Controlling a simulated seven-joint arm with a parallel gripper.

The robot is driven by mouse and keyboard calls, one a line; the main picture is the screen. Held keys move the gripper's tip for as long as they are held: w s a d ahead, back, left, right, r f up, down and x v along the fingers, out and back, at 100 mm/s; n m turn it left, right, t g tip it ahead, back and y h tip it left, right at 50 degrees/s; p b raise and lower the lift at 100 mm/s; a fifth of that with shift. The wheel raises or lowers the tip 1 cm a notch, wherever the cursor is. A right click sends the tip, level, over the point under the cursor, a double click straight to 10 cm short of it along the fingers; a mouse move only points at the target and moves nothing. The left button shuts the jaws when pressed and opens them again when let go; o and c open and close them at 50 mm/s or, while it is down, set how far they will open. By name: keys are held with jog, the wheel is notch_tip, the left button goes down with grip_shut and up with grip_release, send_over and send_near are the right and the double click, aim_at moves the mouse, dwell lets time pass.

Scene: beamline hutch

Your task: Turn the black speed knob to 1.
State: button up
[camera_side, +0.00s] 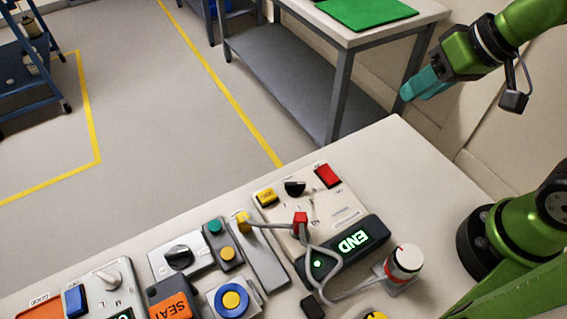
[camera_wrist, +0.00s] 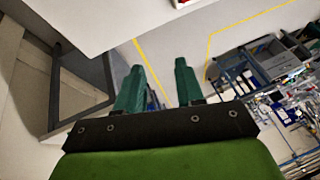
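Two black knobs show in the side view, and I cannot read a speed label on either. One black knob (camera_side: 294,187) sits on a white panel (camera_side: 345,209) between a yellow button and a red switch, with small marks below it. The other black knob (camera_side: 179,256) sits on a grey box at the lower left. My gripper (camera_side: 416,88) is high at the upper right, well away from both knobs. In the wrist view its two teal fingers (camera_wrist: 158,65) are apart with nothing between them. No knob shows clearly in the wrist view.
A dark box with a lit END display (camera_side: 350,243) lies beside the white panel. Grey cables run over the panel from a red plug (camera_side: 300,222). The bench top (camera_side: 385,150) toward my gripper is clear.

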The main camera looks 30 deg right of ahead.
jog(key=w+a+f+n+g+y, duration=0.1)
jog(key=w+a+f+n+g, duration=0.15)
jog(key=a+n, duration=0.95)
jog(key=n, duration=0.1)
send_near(296, 183)
jog(key=shift+g, duration=0.25)
jog(key=x, duration=0.8)
jog(key=shift+w+f, duration=0.1)
jog(key=shift+w, duration=0.15)
jog(key=shift+y, duration=0.3)
jog(key=shift+c, duration=0.4)
grip_shut()
